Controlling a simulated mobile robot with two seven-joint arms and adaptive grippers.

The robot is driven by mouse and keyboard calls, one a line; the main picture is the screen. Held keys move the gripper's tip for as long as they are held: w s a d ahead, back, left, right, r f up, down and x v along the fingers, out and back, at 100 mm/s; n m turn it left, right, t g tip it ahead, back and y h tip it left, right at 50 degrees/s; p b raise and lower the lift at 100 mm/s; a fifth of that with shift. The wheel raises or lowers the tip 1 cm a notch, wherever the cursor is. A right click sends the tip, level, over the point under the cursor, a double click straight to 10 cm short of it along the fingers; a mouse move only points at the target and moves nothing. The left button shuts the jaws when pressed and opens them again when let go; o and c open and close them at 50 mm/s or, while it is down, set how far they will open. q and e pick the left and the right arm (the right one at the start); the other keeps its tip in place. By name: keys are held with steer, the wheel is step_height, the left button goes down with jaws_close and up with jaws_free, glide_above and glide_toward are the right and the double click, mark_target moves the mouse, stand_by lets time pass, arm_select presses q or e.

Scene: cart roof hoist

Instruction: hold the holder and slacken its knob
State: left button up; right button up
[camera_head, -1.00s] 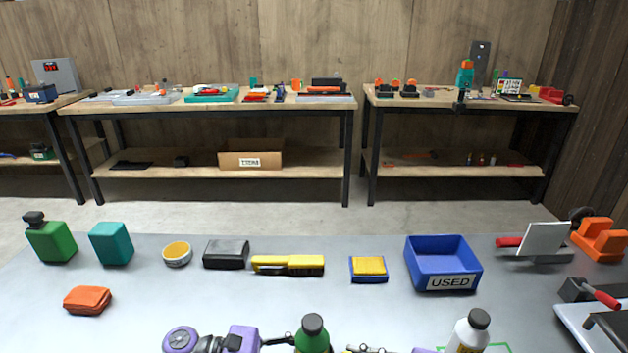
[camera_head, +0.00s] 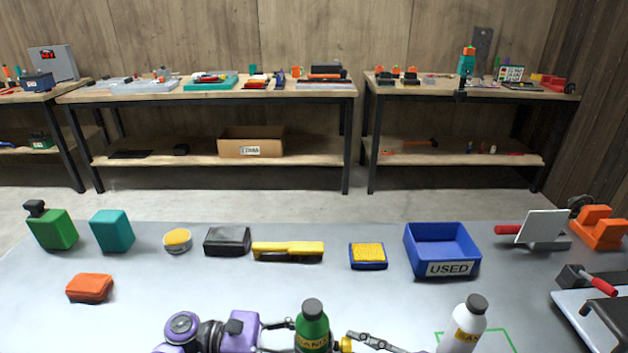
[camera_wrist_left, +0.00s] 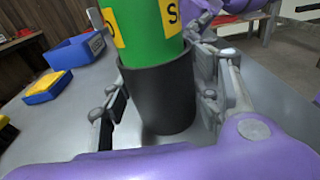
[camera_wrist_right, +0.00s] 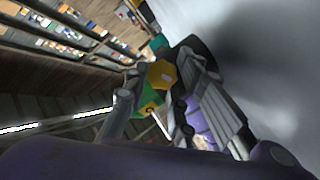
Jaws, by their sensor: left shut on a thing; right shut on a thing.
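The holder (camera_wrist_left: 157,98) is a black cup around the lower part of a green bottle (camera_head: 312,328) with a yellow label and dark cap. The bottle stands upright in the head view, where the holder is below the picture edge. My left gripper (camera_wrist_left: 158,108) is shut on the holder, one finger on each side of it. A yellow knob (camera_head: 346,344) shows just right of the bottle. In the right wrist view the knob (camera_wrist_right: 162,74) is faceted and lies between the fingers of my right gripper (camera_wrist_right: 158,90), which is shut on it. The exact finger contact is partly hidden.
A white bottle (camera_head: 465,325) stands to the right by a green outline. Behind are a blue USED bin (camera_head: 412,262), a yellow-blue sponge (camera_head: 368,256), a brush (camera_head: 288,251) and a black block (camera_head: 227,241). Clear bench lies between.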

steer(key=shift+s+a+f, duration=0.15)
steer(key=shift+s+f, duration=0.1)
steer(key=shift+f, duration=0.1)
steer(key=shift+f+n+t+y, duration=0.1)
steer(key=shift+n+t+y, duration=0.3)
steer(key=shift+n, duration=0.6)
steer(key=o, duration=1)
steer(key=shift+o, duration=0.4)
steer(key=shift+w, duration=0.15)
steer(key=shift+r, duration=0.2)
steer(key=shift+r+m+g+h, duration=0.15)
steer(key=shift+m+g+h, duration=0.25)
steer(key=shift+m, duration=0.5)
